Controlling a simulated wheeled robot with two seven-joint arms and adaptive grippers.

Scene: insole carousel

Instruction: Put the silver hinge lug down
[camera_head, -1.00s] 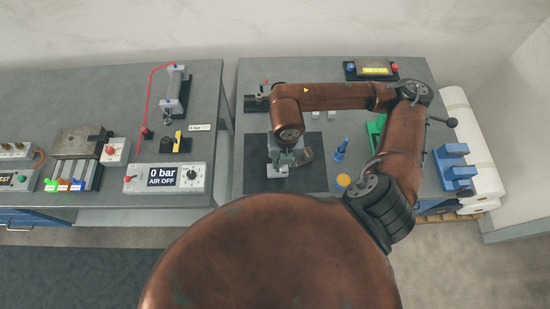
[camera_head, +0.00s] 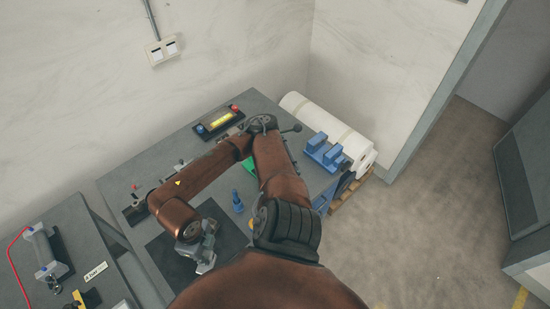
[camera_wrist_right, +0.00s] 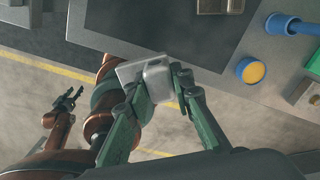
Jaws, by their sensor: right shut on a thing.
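The silver hinge lug (camera_wrist_right: 157,78) is a pale metal block between the green fingers of my right gripper (camera_wrist_right: 160,92) in the right wrist view. The gripper is shut on it. In that view the lug overlaps the front edge of the table and the dark mat (camera_wrist_right: 150,25). In the head view my right gripper (camera_head: 204,254) hangs over the dark mat (camera_head: 170,262), with the lug (camera_head: 206,267) partly showing below it. The height above the mat is unclear. My left gripper (camera_wrist_right: 66,103) shows far off in the right wrist view, with its fingers apart.
A blue post (camera_head: 237,202) stands right of the mat. A control box (camera_head: 218,122) stands at the back. Blue blocks (camera_head: 323,150) and white rolls (camera_head: 330,125) are at the right end.

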